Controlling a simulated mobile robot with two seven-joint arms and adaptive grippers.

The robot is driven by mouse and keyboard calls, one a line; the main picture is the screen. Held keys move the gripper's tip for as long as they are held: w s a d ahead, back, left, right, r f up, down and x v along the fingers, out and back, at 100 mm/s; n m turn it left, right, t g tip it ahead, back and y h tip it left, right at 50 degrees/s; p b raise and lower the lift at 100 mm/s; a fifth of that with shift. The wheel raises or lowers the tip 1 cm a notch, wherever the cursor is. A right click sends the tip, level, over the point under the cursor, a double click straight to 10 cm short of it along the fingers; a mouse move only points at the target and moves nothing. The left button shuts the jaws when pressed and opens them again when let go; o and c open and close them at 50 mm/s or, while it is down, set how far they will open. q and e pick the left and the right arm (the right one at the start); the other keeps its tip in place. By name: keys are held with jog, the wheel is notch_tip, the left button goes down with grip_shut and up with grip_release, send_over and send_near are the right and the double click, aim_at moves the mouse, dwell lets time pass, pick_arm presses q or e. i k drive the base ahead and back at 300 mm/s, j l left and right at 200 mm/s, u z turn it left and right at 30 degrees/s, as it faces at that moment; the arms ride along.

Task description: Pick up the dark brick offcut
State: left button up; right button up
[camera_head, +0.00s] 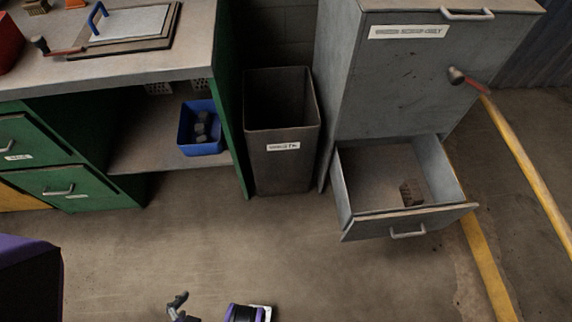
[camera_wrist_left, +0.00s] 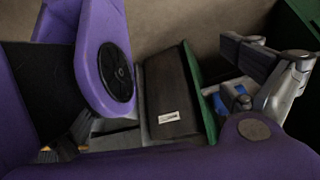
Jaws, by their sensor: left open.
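A small dark brown block, which looks like the dark brick offcut (camera_head: 411,192), sits inside the open lower drawer (camera_head: 368,178) of the grey cabinet, near the drawer's front right. My left gripper (camera_head: 178,305) shows at the bottom edge of the head view, well to the left of the drawer and apart from it. In the left wrist view its fingers (camera_wrist_left: 238,70) are spread, with nothing held between them. I cannot make out the offcut in the left wrist view. My right gripper is not in view.
A dark waste bin (camera_head: 283,165) stands between the green workbench (camera_head: 228,130) and the grey cabinet (camera_head: 400,75). A blue bin (camera_head: 202,148) with grey pieces sits on the bench's lower shelf. Floor before the drawer is clear.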

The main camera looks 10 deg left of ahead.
aim_at(411, 194)
jog(key=k+l, duration=0.1)
jog(key=k, duration=0.2)
jog(key=z, duration=0.9)
jog(key=k, duration=0.35)
